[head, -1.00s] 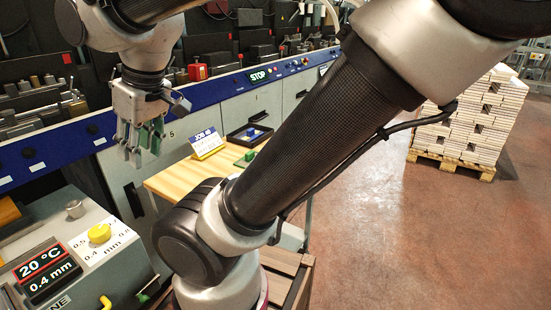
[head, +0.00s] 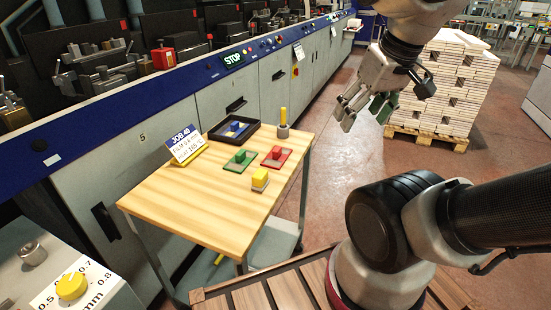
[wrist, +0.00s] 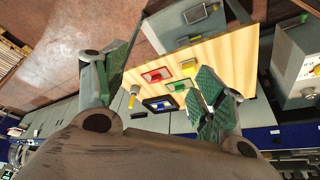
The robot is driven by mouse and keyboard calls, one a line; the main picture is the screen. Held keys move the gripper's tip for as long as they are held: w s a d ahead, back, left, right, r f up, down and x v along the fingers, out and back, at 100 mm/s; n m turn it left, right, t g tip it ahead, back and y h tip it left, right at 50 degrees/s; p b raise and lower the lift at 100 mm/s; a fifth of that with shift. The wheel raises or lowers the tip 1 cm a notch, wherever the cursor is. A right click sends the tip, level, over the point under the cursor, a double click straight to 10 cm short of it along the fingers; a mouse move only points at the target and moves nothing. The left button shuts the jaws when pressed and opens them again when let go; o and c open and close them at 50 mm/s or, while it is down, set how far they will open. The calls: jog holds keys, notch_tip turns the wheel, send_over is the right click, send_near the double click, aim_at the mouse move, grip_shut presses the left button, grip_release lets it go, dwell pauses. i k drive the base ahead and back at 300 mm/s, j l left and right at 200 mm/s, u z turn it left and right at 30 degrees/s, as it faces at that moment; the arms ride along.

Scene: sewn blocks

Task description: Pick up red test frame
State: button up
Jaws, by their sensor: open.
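The red test frame (head: 276,157) lies flat on the wooden table (head: 175,215), a thin red plate with a raised red grip. It also shows in the wrist view (wrist: 157,75). To its left is a similar green frame (head: 240,160), and a dark tray (head: 222,138) holding a blue piece is behind. My gripper (head: 364,115) is open and empty, in the air to the right of the table and well apart from the red frame. In the wrist view the fingers (wrist: 165,85) are spread wide, with the table far beyond them.
A yellow block on a pale base (head: 260,179) stands in front of the red frame. A yellow-handled tool (head: 283,122) stands at the back right corner. A job sign (head: 185,145) is at the left edge. The front of the table is clear.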

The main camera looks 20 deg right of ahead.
aim_at(276, 160)
jog(key=z, duration=0.25)
jog(key=i+l, duration=0.1)
jog(key=l, duration=0.25)
jog(key=i+l, duration=0.15)
jog(key=l, duration=0.15)
jog(key=i+l+u, duration=0.1)
jog(key=l, duration=0.2)
jog(key=i+l, duration=0.1)
jog(key=l, duration=0.25)
jog(key=i+l, duration=0.25)
jog(key=i, duration=0.25)
